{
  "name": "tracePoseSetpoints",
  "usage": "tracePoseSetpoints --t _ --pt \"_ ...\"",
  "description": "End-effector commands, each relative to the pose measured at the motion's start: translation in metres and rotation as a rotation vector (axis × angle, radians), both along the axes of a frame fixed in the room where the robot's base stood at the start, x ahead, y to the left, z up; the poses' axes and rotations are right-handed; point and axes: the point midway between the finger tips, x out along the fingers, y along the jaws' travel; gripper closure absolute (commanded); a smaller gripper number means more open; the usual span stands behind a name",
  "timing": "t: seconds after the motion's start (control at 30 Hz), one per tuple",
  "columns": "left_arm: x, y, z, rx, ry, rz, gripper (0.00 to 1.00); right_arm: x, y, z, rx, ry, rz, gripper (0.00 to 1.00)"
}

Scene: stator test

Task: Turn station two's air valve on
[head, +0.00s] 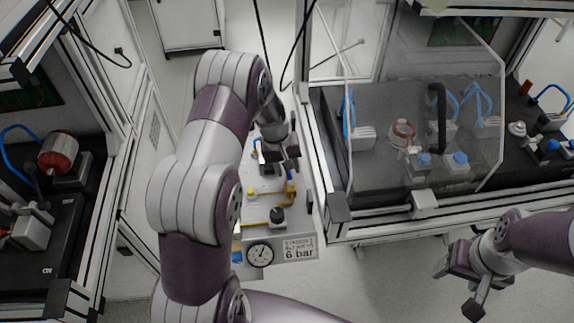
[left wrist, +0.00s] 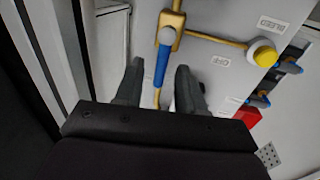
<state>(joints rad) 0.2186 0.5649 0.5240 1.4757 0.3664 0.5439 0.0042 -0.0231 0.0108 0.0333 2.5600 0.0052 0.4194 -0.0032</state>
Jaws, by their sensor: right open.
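The air panel (head: 262,215) stands between the two benches, with brass pipes and a gauge. In the left wrist view a valve with a blue lever (left wrist: 161,68) sits on a brass pipe, the lever running along the pipe's line. My left gripper (head: 279,156) is over the far part of the panel. In the left wrist view its fingers (left wrist: 160,68) are open, one on each side of the lever, with gaps showing; depth is unclear. My right gripper (head: 457,287) is open and empty over the floor at the lower right.
A pressure gauge (head: 260,254) and a "6 bar" sign (head: 299,248) are at the panel's near end. A yellow knob (left wrist: 264,53) and a red part (left wrist: 247,118) lie right of the lever. A clear guard (head: 425,100) encloses the right bench; a framed bench (head: 60,240) stands left.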

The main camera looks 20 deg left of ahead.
Motion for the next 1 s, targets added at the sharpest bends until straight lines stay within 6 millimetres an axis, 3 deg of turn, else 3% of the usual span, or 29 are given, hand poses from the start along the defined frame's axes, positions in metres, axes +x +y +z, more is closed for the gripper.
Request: tracePoseSetpoints --t 0.17,0.4,0.6,1.0 --pt "0.000 0.003 0.014 0.001 -0.004 0.001 0.61 0.000 0.000 0.001 0.000 0.000 0.000 0.36" --pt "-0.007 0.013 0.077 0.002 -0.005 0.001 0.61 0.000 0.000 0.002 0.000 0.000 0.000 0.36" --pt "-0.011 0.020 0.115 0.001 -0.003 0.001 0.61 0.000 0.000 0.003 0.000 0.000 0.000 0.36" --pt "-0.013 0.021 0.125 0.000 0.000 0.000 0.61 0.000 0.000 0.003 0.000 0.000 0.000 0.36"
